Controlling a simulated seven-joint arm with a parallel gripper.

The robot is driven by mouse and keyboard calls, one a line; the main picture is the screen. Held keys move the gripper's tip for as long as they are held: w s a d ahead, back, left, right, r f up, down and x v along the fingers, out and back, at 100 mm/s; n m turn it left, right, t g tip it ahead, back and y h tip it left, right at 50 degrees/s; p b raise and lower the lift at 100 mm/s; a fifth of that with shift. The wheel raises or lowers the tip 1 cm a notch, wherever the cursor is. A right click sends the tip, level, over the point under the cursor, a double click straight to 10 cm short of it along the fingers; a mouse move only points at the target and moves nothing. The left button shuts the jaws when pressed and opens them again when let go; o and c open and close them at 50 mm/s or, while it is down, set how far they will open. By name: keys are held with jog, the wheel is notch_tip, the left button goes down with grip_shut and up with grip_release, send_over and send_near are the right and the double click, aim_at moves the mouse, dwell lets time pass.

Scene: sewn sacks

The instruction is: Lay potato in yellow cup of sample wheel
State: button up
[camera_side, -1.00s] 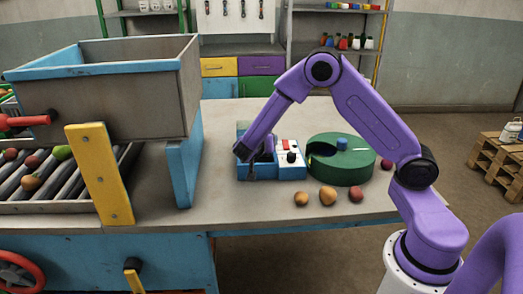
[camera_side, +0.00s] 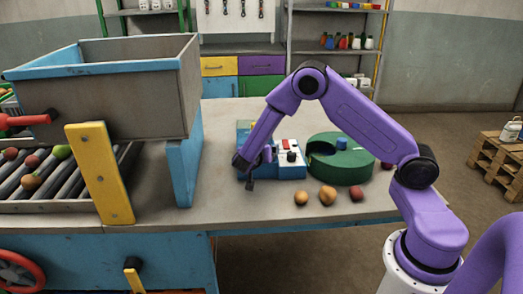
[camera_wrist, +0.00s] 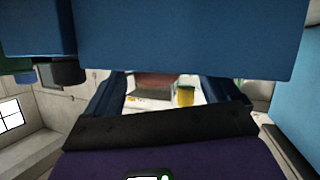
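The green round sample wheel (camera_side: 352,172) stands on the table with a blue knob on top and a dark opening on its left side. I cannot make out a yellow cup in it. Two tan, potato-like lumps, one (camera_side: 328,196) larger and one (camera_side: 302,199) smaller, lie in front of it beside a red one (camera_side: 356,194). My gripper (camera_side: 250,185) hangs pointing down at the front left of a blue box, left of the lumps and apart from them. Its fingers are too small and dark to read. In the wrist view, a small yellow thing (camera_wrist: 185,96) shows beyond dark parts.
The blue box (camera_side: 291,172) has a white panel with a red button and black knob, left of the wheel. A large grey hopper (camera_side: 120,105) and blue post (camera_side: 184,172) stand at the left. The table (camera_side: 225,205) is bare around the post's right side and along the front.

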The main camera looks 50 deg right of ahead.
dwell(0.3)
jog(key=v, duration=1.7)
jog(key=shift+s+r, duration=0.15)
jog(key=shift+r, duration=0.3)
jog(key=s+r+n+g+y, duration=0.1)
jog(key=s+n+g+y, duration=0.2)
jog(key=s+n+y, duration=0.3)
jog(key=s+a+r+n+g+y, duration=0.1)
jog(key=s+n+y, duration=0.5)
jog(key=s+n, duration=1)
jog(key=s+g, duration=0.1)
jog(key=s, duration=0.5)
jog(key=shift+s+a+n+g, duration=0.2)
jog(key=shift+a+n+g, duration=0.1)
jog(key=shift+g, duration=0.1)
jog(key=shift+s+n+y, duration=0.3)
jog(key=shift+s, duration=0.05)
jog(key=c, duration=0.6)
jog(key=shift+w+a, duration=0.1)
